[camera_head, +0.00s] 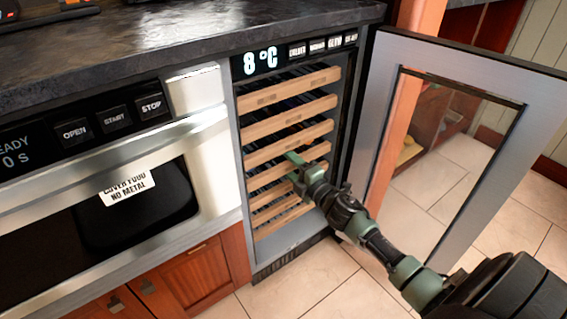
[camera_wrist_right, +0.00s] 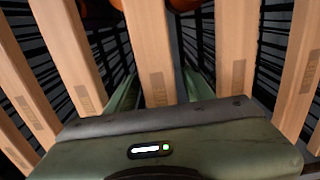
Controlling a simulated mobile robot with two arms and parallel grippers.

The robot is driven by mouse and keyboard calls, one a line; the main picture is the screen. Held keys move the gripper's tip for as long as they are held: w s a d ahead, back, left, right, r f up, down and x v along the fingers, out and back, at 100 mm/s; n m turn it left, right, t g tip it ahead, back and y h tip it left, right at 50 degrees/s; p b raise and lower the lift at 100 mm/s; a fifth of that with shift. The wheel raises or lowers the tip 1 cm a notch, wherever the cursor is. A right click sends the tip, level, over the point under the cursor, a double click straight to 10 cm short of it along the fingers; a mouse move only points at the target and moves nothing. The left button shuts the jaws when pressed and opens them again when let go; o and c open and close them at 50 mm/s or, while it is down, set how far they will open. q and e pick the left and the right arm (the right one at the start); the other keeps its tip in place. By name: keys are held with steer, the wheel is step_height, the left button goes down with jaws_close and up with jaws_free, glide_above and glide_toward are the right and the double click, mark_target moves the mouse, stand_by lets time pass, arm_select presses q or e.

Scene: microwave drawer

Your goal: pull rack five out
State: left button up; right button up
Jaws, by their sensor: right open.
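The wine cooler (camera_head: 245,170) stands open with a stack of wooden rack fronts. Their labels are too small to read, so I cannot tell which is rack five by its mark. The fifth front (camera_head: 266,197) from the top is partly behind my right gripper. My right gripper (camera_head: 290,166) reaches in from the right and is open. Its green fingers lie on either side of one wooden front, seemingly the fourth from the top. In the right wrist view that front (camera_wrist_right: 150,50) lies between the fingers (camera_wrist_right: 163,92), apart from both. My left gripper is not in view.
The open glass door (camera_head: 545,90) stands to the right, close to my right arm. A microwave drawer (camera_head: 190,125) is left of the cooler, under a dark countertop (camera_head: 180,35). The tiled floor (camera_head: 320,285) in front is clear.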

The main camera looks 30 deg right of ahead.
steer(key=shift+w, duration=0.9)
jaws_close()
steer(key=shift+a, duration=0.1)
stand_by(0.7)
